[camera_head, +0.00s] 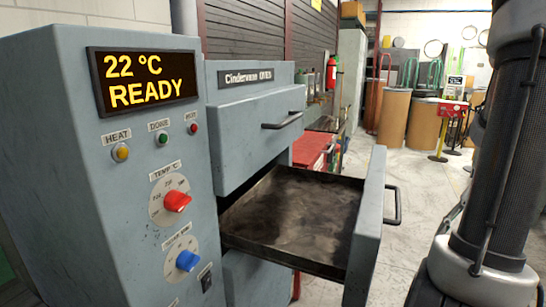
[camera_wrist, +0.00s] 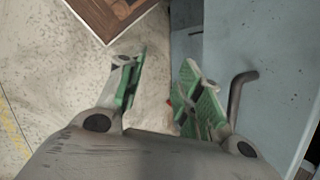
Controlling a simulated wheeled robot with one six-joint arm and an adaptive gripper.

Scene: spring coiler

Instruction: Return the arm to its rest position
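My gripper (camera_wrist: 160,88) is open and empty in the wrist view, with green pads on both fingers. A dark bar handle (camera_wrist: 237,95) on a blue-grey panel (camera_wrist: 262,45) is close to the right finger; whether they touch I cannot tell. In the head view my arm stands upright at the right edge, and my gripper is out of view there. The grey oven (camera_head: 150,240) has its lower drawer (camera_head: 368,225) pulled out, and the dark tray inside it looks empty.
The oven's display (camera_head: 145,80) reads 22 °C READY. The upper drawer (camera_head: 250,135) is closed. A red cabinet (camera_head: 312,150) stands behind the open drawer. Brown drums (camera_head: 393,120) and a red sign stand (camera_head: 451,110) are farther back. Floor (camera_head: 410,200) between drawer and arm is clear.

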